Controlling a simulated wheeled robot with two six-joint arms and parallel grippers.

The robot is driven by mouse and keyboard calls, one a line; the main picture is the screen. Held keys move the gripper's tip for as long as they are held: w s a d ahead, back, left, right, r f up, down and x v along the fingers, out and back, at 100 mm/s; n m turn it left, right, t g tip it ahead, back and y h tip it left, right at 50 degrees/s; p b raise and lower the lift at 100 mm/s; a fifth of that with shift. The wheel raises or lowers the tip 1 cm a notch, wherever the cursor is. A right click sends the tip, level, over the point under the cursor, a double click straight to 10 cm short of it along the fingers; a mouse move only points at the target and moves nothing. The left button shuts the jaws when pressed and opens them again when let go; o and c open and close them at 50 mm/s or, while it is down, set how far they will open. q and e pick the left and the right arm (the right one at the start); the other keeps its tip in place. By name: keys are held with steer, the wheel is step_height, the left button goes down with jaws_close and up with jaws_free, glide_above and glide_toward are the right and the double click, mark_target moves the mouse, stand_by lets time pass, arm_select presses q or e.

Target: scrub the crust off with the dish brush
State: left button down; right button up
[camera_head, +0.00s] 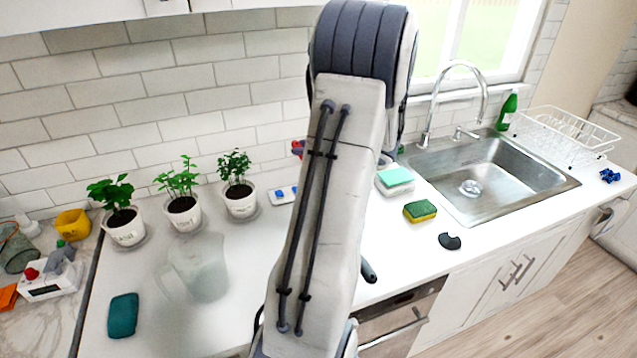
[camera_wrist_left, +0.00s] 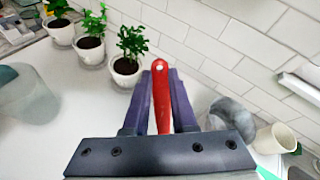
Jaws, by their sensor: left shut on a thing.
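My left gripper (camera_wrist_left: 161,88) is shut on a red handle (camera_wrist_left: 161,98) with a hole near its end, seen in the left wrist view. The handle looks like that of the dish brush; its bristles are out of sight. In the head view my left arm covers the middle of the counter and hides the gripper. Only a bit of red (camera_head: 297,147) shows left of the arm, before the tiled wall. A dark rounded piece (camera_head: 368,271), perhaps a pan handle, sticks out right of the arm. No crust can be made out. My right gripper is not in view.
Potted herbs (camera_head: 183,211) and a clear pitcher (camera_head: 198,267) stand on the left. A teal cloth (camera_head: 123,315) lies in front. A sponge (camera_head: 420,211), a black piece (camera_head: 449,241), the sink (camera_head: 480,180) and a dish rack (camera_head: 565,135) are on the right.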

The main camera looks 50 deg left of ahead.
arm_select(q)
steer(key=w+d+r+m+g+y+p, duration=0.1)
steer(key=w+d+r+m+y+p, duration=0.2)
steer(key=w+d+r+y+p, duration=0.45)
arm_select(e)
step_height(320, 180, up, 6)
steer(key=b, duration=0.2)
arm_select(q)
step_height(320, 180, down, 11)
steer(key=s+d+h+b, duration=0.1)
steer(key=h+b, duration=0.1)
steer(key=b, duration=0.4)
steer(key=shift+s+d+g+h+b, duration=0.2)
steer(key=shift+g+h+b, duration=0.1)
steer(key=shift+h+b, duration=0.1)
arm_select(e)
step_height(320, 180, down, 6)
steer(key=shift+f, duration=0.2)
arm_select(q)
steer(key=shift+f+b, duration=0.55)
steer(key=shift+f, duration=0.1)
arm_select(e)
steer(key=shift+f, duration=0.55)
arm_select(q)
steer(key=shift+s+d, duration=0.65)
steer(key=shift+s, duration=0.15)
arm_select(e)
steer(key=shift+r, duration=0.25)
